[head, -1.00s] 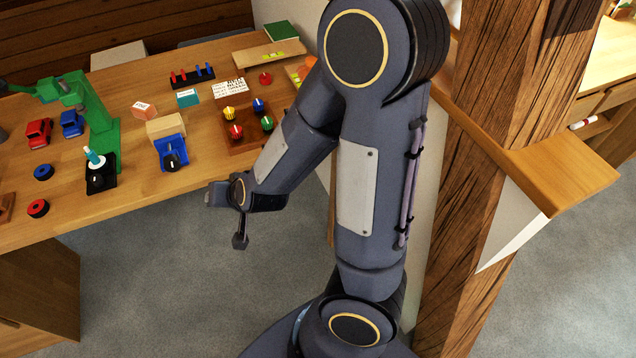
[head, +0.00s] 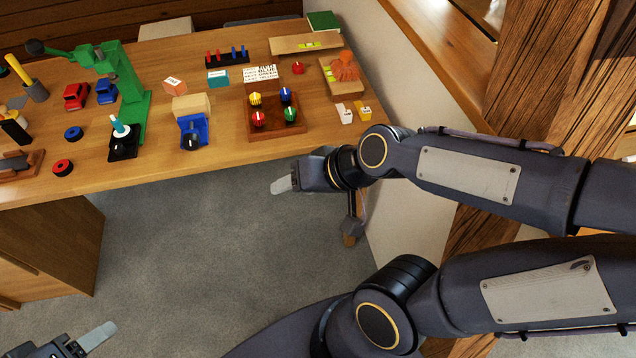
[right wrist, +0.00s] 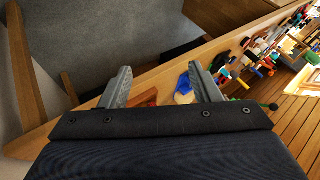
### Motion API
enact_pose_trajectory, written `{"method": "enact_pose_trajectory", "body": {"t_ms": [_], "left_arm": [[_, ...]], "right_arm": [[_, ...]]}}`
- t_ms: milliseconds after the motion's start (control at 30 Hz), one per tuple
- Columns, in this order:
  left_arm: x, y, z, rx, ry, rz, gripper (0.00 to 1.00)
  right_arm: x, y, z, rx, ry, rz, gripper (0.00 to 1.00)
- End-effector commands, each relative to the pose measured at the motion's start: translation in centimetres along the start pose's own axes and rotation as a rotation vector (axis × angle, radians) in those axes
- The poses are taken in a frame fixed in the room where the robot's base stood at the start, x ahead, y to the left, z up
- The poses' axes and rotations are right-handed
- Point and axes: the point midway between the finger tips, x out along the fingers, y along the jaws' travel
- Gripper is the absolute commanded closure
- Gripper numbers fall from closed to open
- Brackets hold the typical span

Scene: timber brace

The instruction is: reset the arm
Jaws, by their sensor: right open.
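My right arm comes in from the right side of the head view. Its gripper (head: 284,184) is in front of the wooden table's front edge and below the tabletop items in the picture. In the right wrist view the two fingers of this gripper (right wrist: 162,80) stand apart with nothing between them. My left gripper (head: 96,338) shows only in part at the bottom left corner of the head view, over the grey floor. One pale finger of it is visible, so its opening cannot be told.
The wooden table (head: 190,165) holds a green stand (head: 128,85), a blue vise-like block (head: 193,130), a board with coloured knobs (head: 276,128) and several small items. A wooden timber post (head: 530,100) rises at the right. Grey floor (head: 210,240) lies open before the table.

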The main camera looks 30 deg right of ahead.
Motion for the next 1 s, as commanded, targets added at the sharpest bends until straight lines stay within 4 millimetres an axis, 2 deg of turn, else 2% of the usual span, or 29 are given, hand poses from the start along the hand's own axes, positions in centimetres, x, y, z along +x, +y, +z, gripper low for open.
{"method": "enact_pose_trajectory", "body": {"t_ms": [200, 767, 867, 1000], "left_arm": [[0.1, 0.0, 0.0, 0.0, 0.0, 0.0, 0.43], [-0.2, 0.1, -0.1, 0.0, 0.0, 0.0, 0.43], [-2.0, 0.9, -1.0, 0.0, 0.0, 0.0, 0.43], [-5.6, 2.6, -2.9, 0.0, 0.0, 0.0, 0.43]], "right_arm": [[-0.8, 0.1, 0.6, -0.024, -0.011, 0.005, 0.43], [-1.1, -0.1, 0.5, -0.026, -0.012, 0.005, 0.43], [-3.6, -1.1, 0.1, -0.047, -0.017, 0.012, 0.43], [-9.0, -2.8, 0.0, -0.109, -0.041, 0.047, 0.43]]}}
